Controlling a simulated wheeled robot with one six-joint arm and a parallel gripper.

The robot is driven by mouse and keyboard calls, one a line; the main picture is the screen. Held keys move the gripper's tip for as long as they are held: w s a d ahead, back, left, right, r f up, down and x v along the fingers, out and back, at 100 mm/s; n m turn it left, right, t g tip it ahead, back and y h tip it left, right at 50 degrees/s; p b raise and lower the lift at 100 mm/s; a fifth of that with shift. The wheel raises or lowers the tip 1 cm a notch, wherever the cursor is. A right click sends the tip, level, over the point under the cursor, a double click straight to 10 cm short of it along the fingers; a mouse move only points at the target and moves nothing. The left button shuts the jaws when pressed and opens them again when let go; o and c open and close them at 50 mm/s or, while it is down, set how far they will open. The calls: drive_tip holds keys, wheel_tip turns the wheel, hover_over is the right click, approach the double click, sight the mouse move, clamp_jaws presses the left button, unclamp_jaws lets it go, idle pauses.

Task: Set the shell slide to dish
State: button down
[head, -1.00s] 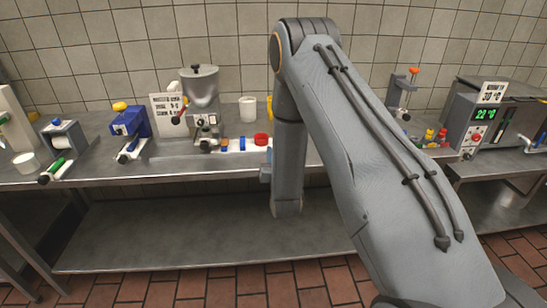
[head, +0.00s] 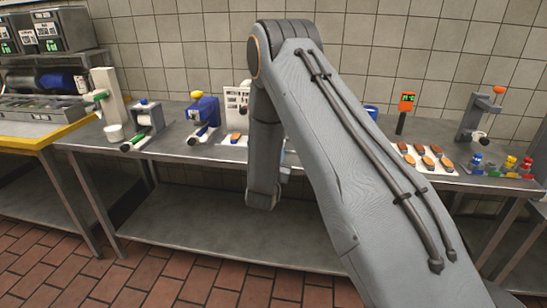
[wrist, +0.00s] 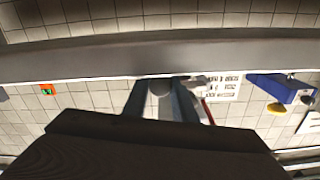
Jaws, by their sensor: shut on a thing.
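In the wrist view, which is upside down, the two blue-grey fingers of my gripper (wrist: 160,92) reach out past a broad dark block. A small grey rounded thing (wrist: 160,86) shows between the fingertips, and the fingers are shut on it. Its full shape is hidden, and I cannot tell whether it is the shell slide. In the head view my forearm hangs down over the front of the counter, and the gripper itself is hidden. I cannot pick out the dish with certainty.
The steel counter (head: 180,158) carries a blue machine (head: 203,112), a white sign (head: 236,101) and a roll holder (head: 148,117). Right of my arm lie a white board with several brown pieces (head: 425,158), an orange-topped stand (head: 480,117) and small coloured parts (head: 510,163). A yellow-edged table (head: 50,143) stands left.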

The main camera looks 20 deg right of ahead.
drive_tip(key=shift+a, duration=0.2)
drive_tip(key=shift+w, duration=0.1)
drive_tip(key=c, duration=1.5)
unclamp_jaws()
drive_tip(key=shift+a, duration=0.2)
drive_tip(key=shift+o, duration=0.2)
drive_tip(key=shift+d, duration=0.1)
drive_tip(key=b+v, duration=0.1)
drive_tip(key=v, duration=0.6)
drive_tip(key=shift+s+b, duration=0.3)
drive_tip(key=shift+a, duration=0.2)
